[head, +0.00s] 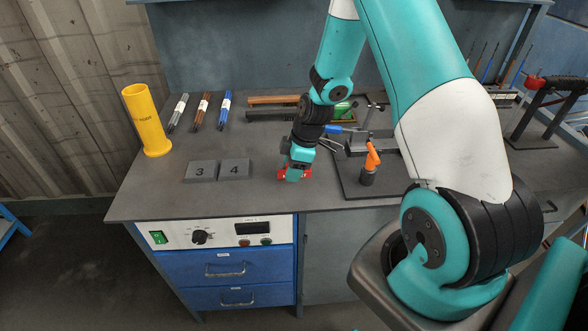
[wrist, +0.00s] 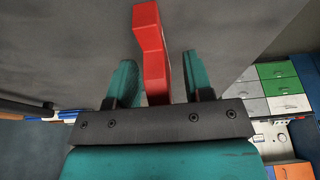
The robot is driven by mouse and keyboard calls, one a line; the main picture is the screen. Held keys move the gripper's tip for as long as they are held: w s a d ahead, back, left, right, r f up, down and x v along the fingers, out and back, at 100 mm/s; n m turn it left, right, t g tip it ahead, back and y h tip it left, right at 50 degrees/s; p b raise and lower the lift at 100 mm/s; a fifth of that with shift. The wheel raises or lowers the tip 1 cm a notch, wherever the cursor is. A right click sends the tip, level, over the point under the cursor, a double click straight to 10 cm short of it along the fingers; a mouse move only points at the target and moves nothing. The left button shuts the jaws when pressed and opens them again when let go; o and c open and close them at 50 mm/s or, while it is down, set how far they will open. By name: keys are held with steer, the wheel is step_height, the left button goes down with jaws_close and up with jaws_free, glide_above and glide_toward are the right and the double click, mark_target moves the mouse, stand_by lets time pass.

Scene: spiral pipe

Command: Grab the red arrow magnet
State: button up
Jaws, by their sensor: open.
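The red arrow magnet (wrist: 152,50) lies on the grey bench top. In the wrist view it sits between the two teal fingers of my gripper (wrist: 157,80), with visible gaps on both sides. In the head view the red magnet (head: 281,171) shows only in small parts around my gripper (head: 292,174), which hides the rest. My gripper is open and low at the bench surface, around the magnet.
Two dark blocks marked 3 (head: 200,171) and 4 (head: 235,169) lie left of my gripper. A yellow tube (head: 147,120) stands at the far left. A black plate (head: 390,179) with an orange-handled clamp (head: 371,160) is close on the right. Bench space in front is clear.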

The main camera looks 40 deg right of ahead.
jaws_close()
steer(key=shift+r, duration=0.1)
